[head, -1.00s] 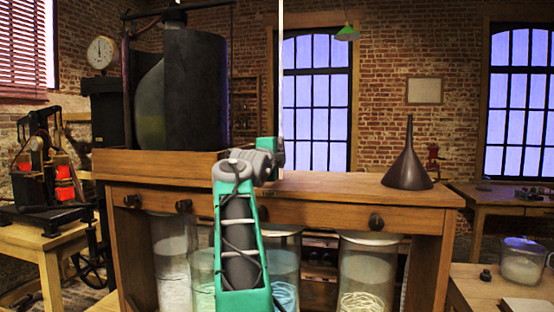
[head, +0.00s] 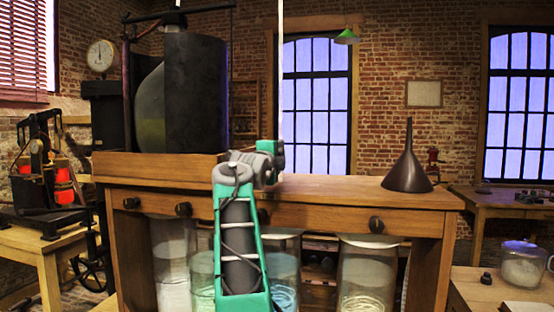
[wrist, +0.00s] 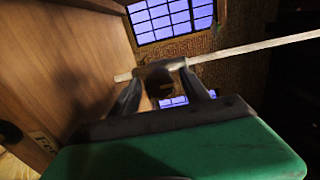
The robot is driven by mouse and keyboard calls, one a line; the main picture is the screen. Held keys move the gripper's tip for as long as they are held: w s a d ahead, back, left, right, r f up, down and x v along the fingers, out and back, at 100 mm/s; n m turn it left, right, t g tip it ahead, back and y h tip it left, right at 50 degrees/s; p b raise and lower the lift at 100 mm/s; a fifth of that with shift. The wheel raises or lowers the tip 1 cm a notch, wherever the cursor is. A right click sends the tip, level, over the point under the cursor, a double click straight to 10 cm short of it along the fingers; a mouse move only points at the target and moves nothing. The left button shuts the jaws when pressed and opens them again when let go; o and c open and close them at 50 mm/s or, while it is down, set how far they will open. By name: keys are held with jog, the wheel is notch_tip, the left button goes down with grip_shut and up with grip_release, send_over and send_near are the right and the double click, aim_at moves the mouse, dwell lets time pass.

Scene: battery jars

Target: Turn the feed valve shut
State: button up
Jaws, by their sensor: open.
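My gripper (wrist: 160,72) is open in the wrist view, its two dark fingers reaching away from the green hand. A dark rounded piece (wrist: 160,86) shows between the fingers; I cannot tell whether it is the feed valve or whether the fingers touch it. A pale rod (wrist: 250,48) crosses just beyond the fingertips. In the head view my arm covers the fingers, and my green hand is above the bench top. Several dark round knobs sit along the bench front, such as one at the left (head: 183,208) and one at the right (head: 376,224). None is clearly marked as the feed valve.
The wooden bench (head: 330,188) carries a dark funnel (head: 408,168) at the right and a large dark tank (head: 195,95) at the left. Glass jars (head: 367,275) stand under it. A side table (head: 470,290) holds a glass vessel (head: 522,265). The bench top before the funnel is clear.

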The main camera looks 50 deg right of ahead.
jog(key=b+v, duration=0.3)
jog(key=v, duration=0.4)
jog(key=shift+s+a, duration=0.2)
jog(key=shift+a, duration=0.2)
jog(key=shift+d, duration=0.1)
